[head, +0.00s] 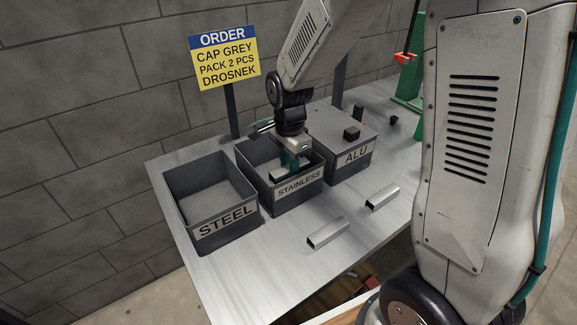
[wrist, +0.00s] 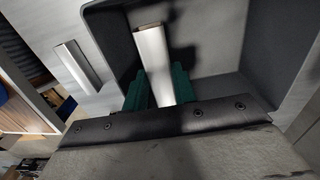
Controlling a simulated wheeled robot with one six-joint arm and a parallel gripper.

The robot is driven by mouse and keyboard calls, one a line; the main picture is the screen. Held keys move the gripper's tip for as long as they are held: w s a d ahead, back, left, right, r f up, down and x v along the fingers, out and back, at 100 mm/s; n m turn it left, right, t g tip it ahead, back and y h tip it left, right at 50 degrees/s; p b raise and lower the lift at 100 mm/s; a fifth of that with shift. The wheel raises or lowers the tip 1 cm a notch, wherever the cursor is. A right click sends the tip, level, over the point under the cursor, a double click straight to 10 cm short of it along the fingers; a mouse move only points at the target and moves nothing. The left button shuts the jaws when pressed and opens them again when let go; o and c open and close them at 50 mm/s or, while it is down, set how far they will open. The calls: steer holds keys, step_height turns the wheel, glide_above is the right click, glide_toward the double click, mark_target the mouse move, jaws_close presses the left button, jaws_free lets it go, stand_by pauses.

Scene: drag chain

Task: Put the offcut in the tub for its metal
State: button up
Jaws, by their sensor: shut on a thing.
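My gripper (head: 290,163) is inside the mouth of the tub labelled STAINLESS (head: 299,187), below its rim level as far as I can tell. Its green fingers are shut on a silvery metal offcut (wrist: 153,62), which shows between them in the wrist view, with the grey tub walls (wrist: 118,45) around. The tub labelled STEEL (head: 226,226) stands to the left, open and empty. The tub labelled ALU (head: 357,156) stands to the right, with a grey lid and dark knob (head: 352,133) on top.
Two more silvery offcuts lie on the table in front of the tubs, one nearer (head: 327,232) and one further right (head: 382,196). An order sign (head: 225,57) stands behind the tubs. A green stand (head: 408,82) is at the back right. The table's front left is clear.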

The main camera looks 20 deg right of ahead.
steer(key=shift+f, duration=0.45)
steer(key=shift+f, duration=0.15)
steer(key=shift+f, duration=0.4)
steer(key=shift+f, duration=0.1)
steer(key=o, duration=0.8)
